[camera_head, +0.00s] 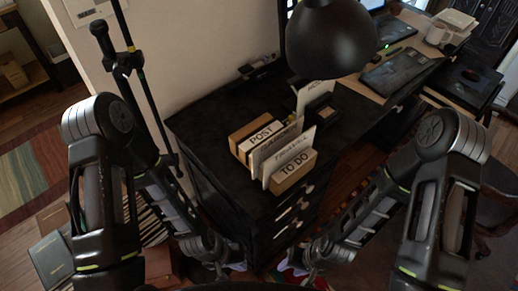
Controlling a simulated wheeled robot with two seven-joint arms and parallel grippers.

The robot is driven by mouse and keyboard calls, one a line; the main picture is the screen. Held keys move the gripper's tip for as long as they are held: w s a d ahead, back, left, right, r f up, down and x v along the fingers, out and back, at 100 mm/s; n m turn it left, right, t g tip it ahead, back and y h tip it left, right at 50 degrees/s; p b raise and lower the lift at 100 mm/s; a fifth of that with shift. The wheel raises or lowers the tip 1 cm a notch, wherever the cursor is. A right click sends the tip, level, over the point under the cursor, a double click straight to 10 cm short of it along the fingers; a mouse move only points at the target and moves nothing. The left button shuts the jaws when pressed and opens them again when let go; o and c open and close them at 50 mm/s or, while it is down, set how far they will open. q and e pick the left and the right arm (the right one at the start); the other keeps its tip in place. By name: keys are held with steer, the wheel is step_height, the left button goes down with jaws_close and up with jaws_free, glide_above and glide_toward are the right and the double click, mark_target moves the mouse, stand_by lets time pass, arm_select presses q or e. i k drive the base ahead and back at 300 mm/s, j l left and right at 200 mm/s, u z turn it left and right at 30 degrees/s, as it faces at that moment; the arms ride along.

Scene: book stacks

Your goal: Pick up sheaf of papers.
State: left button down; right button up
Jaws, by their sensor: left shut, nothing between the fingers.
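White paper sheets (272,147) stand upright in a wooden letter sorter with a block labelled TO DO (293,172) and one labelled POST (255,135). The sorter sits on the black desk (205,125). A pale stack that may be papers (457,18) lies at the far right end of the desk; I cannot tell which is the sheaf. My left gripper (217,262) is low in front of the desk's left side, shut and empty. My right gripper (311,266) is low in front of the drawers; its fingers are too small and dark to read. Both are apart from the papers.
A black lamp head (332,38) hangs over the desk behind the sorter. Books (52,258) lie on the floor at lower left. The desktop left of the sorter is clear.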

mark_target(314, 90)
steer(key=i+l+u, duration=0.15)
steer(key=l+u, duration=0.3)
steer(key=l, duration=0.15)
steer(key=l+u, duration=0.95)
steer(key=l, duration=0.3)
steer(key=k+l+u, duration=0.15)
steer(key=l+u, duration=0.3)
steer(key=l, duration=0.15)
